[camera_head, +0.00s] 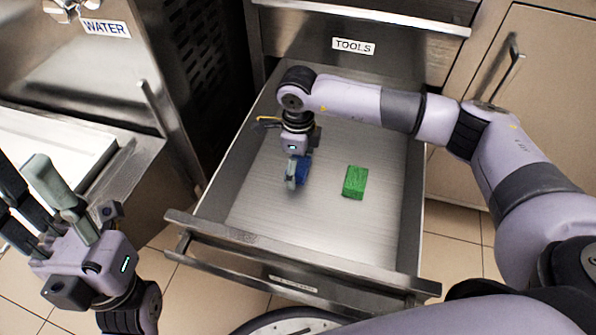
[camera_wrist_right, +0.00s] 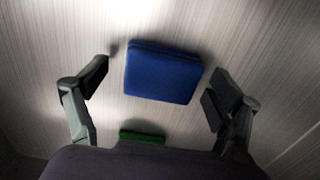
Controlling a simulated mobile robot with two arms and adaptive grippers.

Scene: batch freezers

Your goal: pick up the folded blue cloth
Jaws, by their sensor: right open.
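The folded blue cloth (camera_wrist_right: 162,73) lies flat on the bottom of an open drawer, between my right gripper's spread fingers in the right wrist view. In the head view the cloth (camera_head: 302,170) is partly hidden by the gripper. My right gripper (camera_head: 297,178) points down into the drawer, over the cloth, with its fingers open and apart from it; it also shows in the right wrist view (camera_wrist_right: 158,88). My left gripper (camera_head: 38,208) is at the lower left, outside the drawer, with its fingers spread and empty.
A green block-like item (camera_head: 355,182) lies to the right of the cloth in the drawer (camera_head: 330,226). The drawer's walls and front handle (camera_head: 300,262) surround the space. A closed drawer labelled TOOLS (camera_head: 353,46) is behind. The drawer floor toward the front is clear.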

